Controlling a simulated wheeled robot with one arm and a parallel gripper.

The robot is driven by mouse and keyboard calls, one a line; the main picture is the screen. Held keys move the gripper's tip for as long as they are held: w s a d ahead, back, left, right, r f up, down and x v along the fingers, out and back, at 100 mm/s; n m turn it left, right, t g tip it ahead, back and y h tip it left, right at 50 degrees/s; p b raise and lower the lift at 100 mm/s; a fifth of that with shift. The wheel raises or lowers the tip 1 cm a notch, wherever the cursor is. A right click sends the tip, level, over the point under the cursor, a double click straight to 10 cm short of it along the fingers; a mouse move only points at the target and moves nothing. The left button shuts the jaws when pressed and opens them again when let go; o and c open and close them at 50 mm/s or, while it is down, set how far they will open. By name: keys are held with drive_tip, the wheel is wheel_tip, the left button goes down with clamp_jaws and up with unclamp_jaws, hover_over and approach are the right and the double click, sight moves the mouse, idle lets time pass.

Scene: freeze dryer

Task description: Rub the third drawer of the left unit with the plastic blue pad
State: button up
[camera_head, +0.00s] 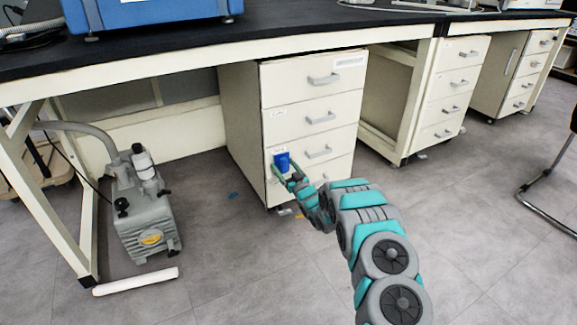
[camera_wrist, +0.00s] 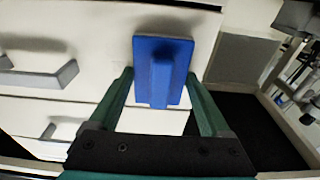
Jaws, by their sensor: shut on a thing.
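The left unit (camera_head: 240,110) is a cream cabinet with a stack of drawers under the bench. Its third drawer (camera_head: 335,147) is closed, with a grey handle. The blue pad (camera_head: 282,161) is at the left part of that drawer's front, left of the handle. In the wrist view the pad (camera_wrist: 178,50) has its flat plate toward the cream drawer front and its raised grip toward me. It seems to touch the front or be very close; I cannot tell which. My gripper (camera_wrist: 160,76) is shut on the pad's grip, with green fingers either side; it also shows in the head view (camera_head: 284,169).
A grey vacuum pump (camera_head: 147,215) stands on the floor at left, with a white bar (camera_head: 136,281) before it. Another drawer unit (camera_head: 455,85) stands to the right. The bench top (camera_head: 290,32) overhangs the drawers. Open floor lies at front right.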

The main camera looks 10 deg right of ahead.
sight(278, 164)
drive_tip(key=shift+s+a, duration=0.2)
drive_tip(key=shift+a, duration=0.75)
drive_tip(key=shift+v, duration=0.95)
drive_tip(key=shift+s+d+r, duration=0.2)
drive_tip(key=shift+s+d, duration=0.1)
drive_tip(key=shift+s, duration=0.4)
drive_tip(key=shift+v, duration=1.35)
drive_tip(key=shift+r, duration=0.1)
